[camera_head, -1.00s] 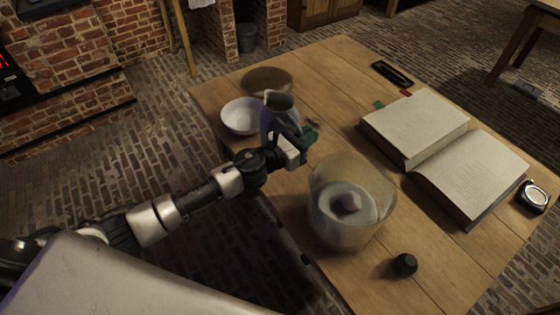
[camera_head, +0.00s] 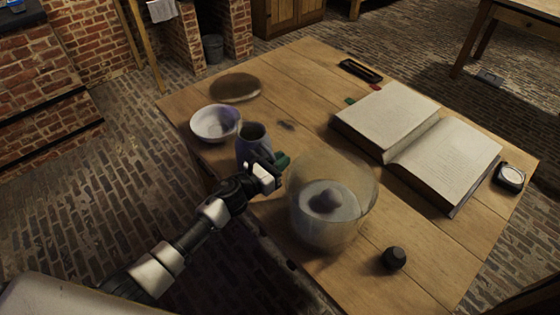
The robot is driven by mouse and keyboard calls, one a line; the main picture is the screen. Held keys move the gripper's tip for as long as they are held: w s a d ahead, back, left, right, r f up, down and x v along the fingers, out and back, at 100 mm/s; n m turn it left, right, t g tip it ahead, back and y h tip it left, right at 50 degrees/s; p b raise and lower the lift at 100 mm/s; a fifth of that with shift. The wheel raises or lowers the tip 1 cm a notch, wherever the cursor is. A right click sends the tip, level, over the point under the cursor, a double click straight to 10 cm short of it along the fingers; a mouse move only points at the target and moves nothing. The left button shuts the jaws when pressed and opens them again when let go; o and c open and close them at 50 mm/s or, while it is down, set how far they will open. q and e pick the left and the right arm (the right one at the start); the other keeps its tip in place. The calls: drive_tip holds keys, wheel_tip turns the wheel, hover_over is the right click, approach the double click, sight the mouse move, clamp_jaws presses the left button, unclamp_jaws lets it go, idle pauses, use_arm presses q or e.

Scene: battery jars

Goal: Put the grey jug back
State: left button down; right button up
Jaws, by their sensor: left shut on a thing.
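The grey jug (camera_head: 252,144) is upright at the left side of the wooden table, in front of the white bowl and left of the glass jar. My left gripper (camera_head: 275,168) is shut on the grey jug at its near right side. The fingers hide part of the jug's lower body. I cannot tell whether the jug's base touches the table. My right gripper is not in view.
A large glass jar (camera_head: 350,215) with a dark lump inside stands close to the right of my gripper. A white bowl (camera_head: 210,125), a brown round disc (camera_head: 234,87), an open book (camera_head: 440,160) and a black knob (camera_head: 394,258) are on the table (camera_head: 285,75).

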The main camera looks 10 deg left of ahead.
use_arm(q)
drive_tip(key=shift+r, duration=0.1)
drive_tip(key=c, duration=1.2)
unclamp_jaws()
drive_tip(key=shift+s+a, duration=0.1)
drive_tip(key=shift+s, duration=0.1)
drive_tip(key=b+v, duration=0.1)
drive_tip(key=v, duration=0.9)
drive_tip(key=shift+s+a, duration=0.5)
drive_tip(key=shift+s, duration=0.15)
